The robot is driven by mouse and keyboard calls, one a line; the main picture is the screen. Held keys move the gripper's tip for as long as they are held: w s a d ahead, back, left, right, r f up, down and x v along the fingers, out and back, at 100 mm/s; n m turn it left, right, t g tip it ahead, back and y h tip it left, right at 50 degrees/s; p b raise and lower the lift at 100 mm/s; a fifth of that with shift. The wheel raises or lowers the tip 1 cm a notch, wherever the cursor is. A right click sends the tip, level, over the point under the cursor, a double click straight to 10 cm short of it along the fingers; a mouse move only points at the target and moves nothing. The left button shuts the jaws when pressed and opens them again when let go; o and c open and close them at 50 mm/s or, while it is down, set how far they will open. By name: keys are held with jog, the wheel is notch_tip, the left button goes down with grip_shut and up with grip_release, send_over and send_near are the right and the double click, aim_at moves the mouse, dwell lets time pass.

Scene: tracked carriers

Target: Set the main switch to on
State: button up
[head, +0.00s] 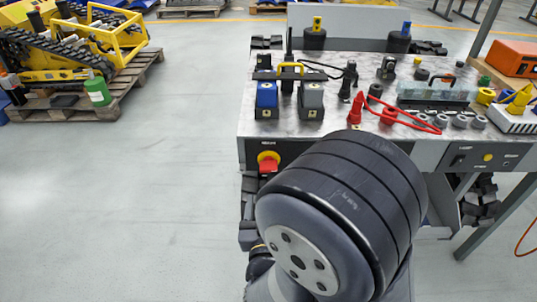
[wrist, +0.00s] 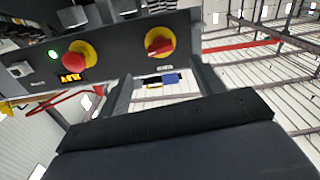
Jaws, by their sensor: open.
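The main switch is a red rotary handle on a yellow round plate (wrist: 160,43), set in the dark front panel in the wrist view. Its handle lies roughly crosswise there, slightly tilted. In the head view the red and yellow switch (head: 268,161) is at the left end of the bench front. Its label is too small to read. My gripper (wrist: 160,76) is open and empty, its two grey fingers apart just short of the panel below the switch in the wrist view. In the head view my thick dark arm joint hides the gripper.
The bench top (head: 262,128) carries blue and grey blocks, red cable plugs and other parts. Clear floor (head: 150,180) lies left of the bench.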

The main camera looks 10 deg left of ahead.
aim_at(269, 171)
jog(key=b+x, duration=0.1)
jog(key=x, duration=0.9)
jog(key=shift+w, duration=0.35)
jog(key=shift+c, duration=0.4)
jog(key=c, duration=0.9)
